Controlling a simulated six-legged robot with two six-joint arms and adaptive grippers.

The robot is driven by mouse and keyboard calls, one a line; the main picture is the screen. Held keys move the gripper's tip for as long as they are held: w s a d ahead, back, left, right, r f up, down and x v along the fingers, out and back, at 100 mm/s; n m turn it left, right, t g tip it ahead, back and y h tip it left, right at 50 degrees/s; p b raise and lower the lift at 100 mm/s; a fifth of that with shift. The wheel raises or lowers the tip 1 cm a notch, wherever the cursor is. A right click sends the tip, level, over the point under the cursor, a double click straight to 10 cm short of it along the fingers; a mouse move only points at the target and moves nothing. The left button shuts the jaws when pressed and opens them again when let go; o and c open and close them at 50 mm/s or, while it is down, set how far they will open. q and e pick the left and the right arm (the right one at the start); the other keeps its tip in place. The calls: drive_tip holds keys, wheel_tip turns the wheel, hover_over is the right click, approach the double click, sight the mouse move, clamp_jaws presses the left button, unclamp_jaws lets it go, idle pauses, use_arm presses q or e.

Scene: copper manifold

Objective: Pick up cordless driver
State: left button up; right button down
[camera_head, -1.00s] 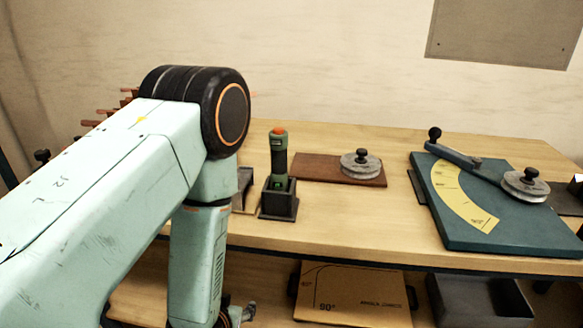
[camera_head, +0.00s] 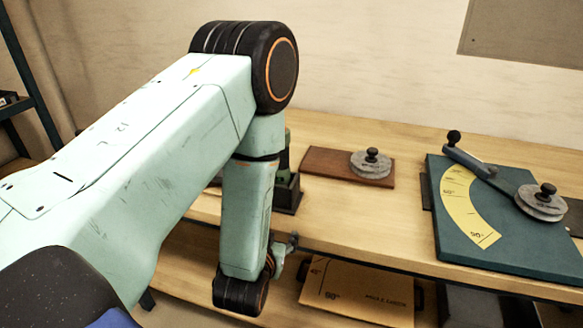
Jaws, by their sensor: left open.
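The cordless driver (camera_head: 287,162), green and dark, stands upright in a small black holder (camera_head: 291,198) on the wooden bench. My left arm covers most of the driver and part of the holder; only a strip on their right side shows. My left gripper (camera_head: 284,258) is open, below and in front of the bench edge. It is mostly hidden behind the wrist of my arm, and it is apart from the driver. My right gripper is out of view.
A brown board (camera_head: 335,167) with a grey round weight (camera_head: 371,163) lies right of the driver. A teal plate (camera_head: 465,225) with a yellow angle scale and lever stands farther right. A cardboard-coloured box (camera_head: 357,292) sits on the lower shelf. Bare bench lies between.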

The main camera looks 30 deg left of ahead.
use_arm(q)
wheel_tip(320, 180, up, 5)
drive_tip(key=w+a+t+y, duration=0.1)
drive_tip(key=w+a+t, duration=0.1)
drive_tip(key=w, duration=0.1)
drive_tip(key=n+t+y, duration=0.1)
drive_tip(key=t+y, duration=0.1)
approach(282, 167)
drive_tip(key=x, duration=0.3)
drive_tip(key=shift+n, duration=0.3)
drive_tip(key=x, duration=0.8)
drive_tip(key=shift+w+a+p, duration=0.2)
drive_tip(key=shift+w+p, duration=0.05)
drive_tip(key=shift+p, duration=0.05)
drive_tip(key=shift+w+a, duration=0.15)
drive_tip(key=shift+a, duration=0.1)
drive_tip(key=shift+s+d+r, duration=0.15)
drive_tip(key=shift+s+d, duration=0.05)
drive_tip(key=shift+d, duration=0.05)
drive_tip(key=shift+c, duration=1.4)
drive_tip(key=shift+w+a, duration=0.15)
drive_tip(key=shift+a, duration=0.05)
drive_tip(key=c, duration=0.6)
drive_tip(key=shift+d, duration=0.1)
clamp_jaws()
